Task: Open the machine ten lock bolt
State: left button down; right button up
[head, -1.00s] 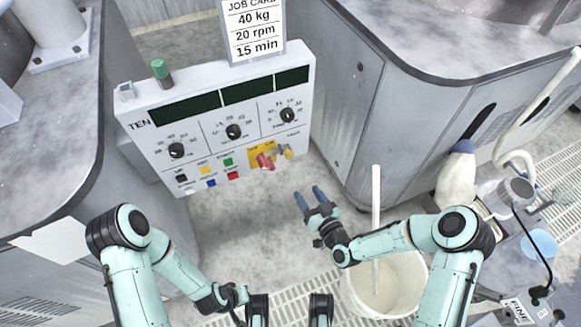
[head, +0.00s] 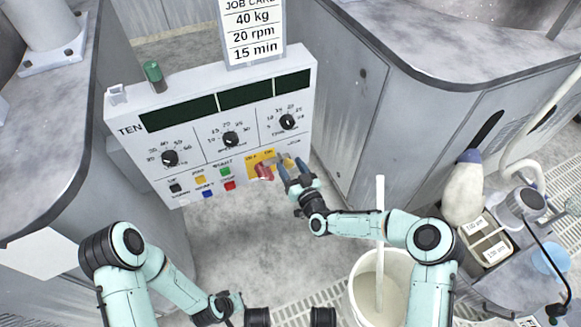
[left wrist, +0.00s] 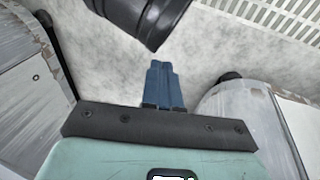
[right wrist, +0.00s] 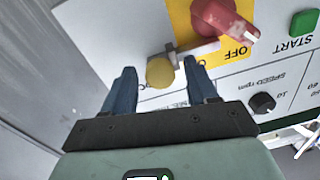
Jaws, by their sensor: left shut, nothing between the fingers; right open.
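The machine TEN panel (head: 225,110) stands upright ahead of me. At its lower right is a yellow plate with a red switch (head: 263,172), which also shows in the right wrist view (right wrist: 226,20). The lock bolt, a brass-yellow round knob (right wrist: 160,72) on a pale metal bar (right wrist: 192,52), lies beside the switch, its bar end close to the switch. My right gripper (head: 292,170) is open at the bolt. In the right wrist view its fingers (right wrist: 160,82) stand on either side of the knob, with no clear grip. My left gripper (left wrist: 162,82) is shut and empty, low over the floor.
A job card (head: 252,32) stands above the panel, and a green knob (head: 153,72) is on its top edge. A white bucket (head: 362,290) with a stick is below my right arm. A bottle (head: 463,190) and tray (head: 490,240) stand at right. Grey machines flank the panel.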

aim_at(296, 149)
pick_arm(q)
jog(key=shift+w, duration=0.1)
pick_arm(e)
jog(key=shift+w+a, duration=0.15)
jog(key=shift+w, duration=0.1)
